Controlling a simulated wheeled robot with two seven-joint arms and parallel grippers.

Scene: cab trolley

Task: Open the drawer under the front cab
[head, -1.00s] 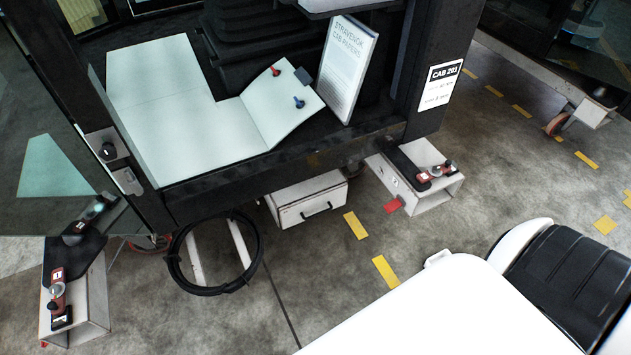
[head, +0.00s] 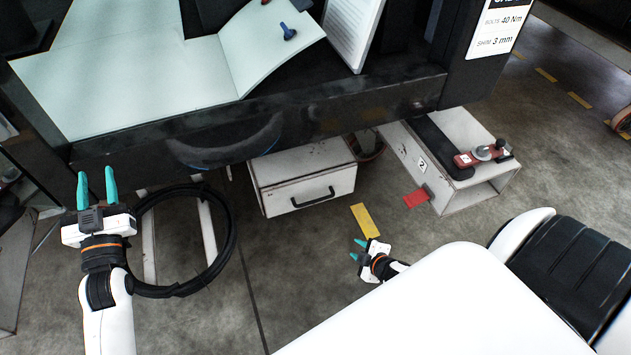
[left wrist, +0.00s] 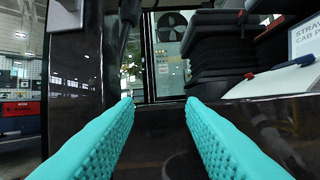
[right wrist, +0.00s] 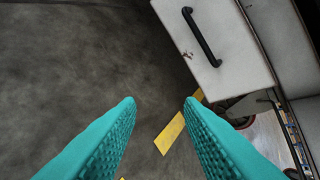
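The drawer (head: 306,187) is a white, scuffed box front under the cab sill, with a dark bar handle (head: 313,197). It looks closed. In the right wrist view the drawer front (right wrist: 222,42) and its handle (right wrist: 201,36) show at the top, beyond the fingertips. My right gripper (head: 360,249) is open and empty, low in front of the drawer and to its right, apart from the handle. My left gripper (head: 97,188) is open and empty at the left, near the cab sill and well away from the drawer; its teal fingers also show in the left wrist view (left wrist: 158,105).
A white box-shaped support (head: 397,158) with a red-handled tool stands to the right, beside a red tag (head: 416,198). The cab sill (head: 290,120) runs above the drawer.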

